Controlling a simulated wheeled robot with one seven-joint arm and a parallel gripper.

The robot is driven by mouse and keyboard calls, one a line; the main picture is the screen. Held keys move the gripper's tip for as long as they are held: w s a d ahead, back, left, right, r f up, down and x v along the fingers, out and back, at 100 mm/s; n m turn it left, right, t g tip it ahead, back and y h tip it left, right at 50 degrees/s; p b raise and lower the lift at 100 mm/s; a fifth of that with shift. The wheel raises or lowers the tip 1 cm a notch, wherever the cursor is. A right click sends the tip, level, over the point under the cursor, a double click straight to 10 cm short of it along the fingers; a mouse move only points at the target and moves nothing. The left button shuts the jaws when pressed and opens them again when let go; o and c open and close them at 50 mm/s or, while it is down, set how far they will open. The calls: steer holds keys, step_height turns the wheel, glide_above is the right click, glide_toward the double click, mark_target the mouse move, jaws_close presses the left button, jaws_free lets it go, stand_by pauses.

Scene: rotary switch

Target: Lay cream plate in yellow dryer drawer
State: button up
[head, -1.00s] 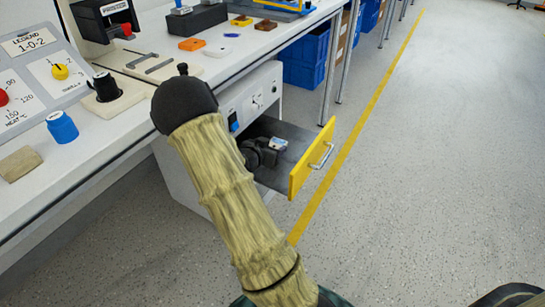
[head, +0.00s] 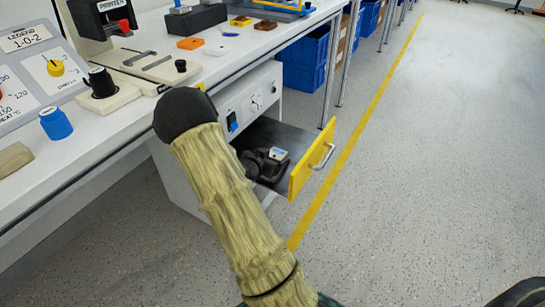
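The yellow dryer drawer (head: 300,172) is pulled out from the white cabinet under the bench. Its dark grey inside is partly bare. My gripper (head: 264,168) is dark and sits over or inside the drawer, seen past my arm, which covers part of the view. A small white and blue patch shows at the wrist. My fingertips are too small and dark to tell open from shut. No cream plate shows clearly at the gripper or in the drawer. A small whitish plate (head: 217,48) lies on the bench, but I cannot tell whether it is the cream plate.
The bench (head: 70,165) runs along the left with a printer (head: 100,18), a blue cap (head: 56,123), a control panel and an orange piece (head: 190,43). Blue bins (head: 305,55) stand under it.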

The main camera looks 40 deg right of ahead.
steer(key=shift+r, duration=0.15)
steer(key=shift+a+r+p, duration=0.15)
steer(key=shift+a+p, duration=0.15)
steer(key=p+v, duration=0.5)
steer(key=v, duration=0.6)
steer(key=shift+s+p, duration=0.2)
steer(key=shift+p, duration=0.1)
steer(key=shift+a, duration=0.1)
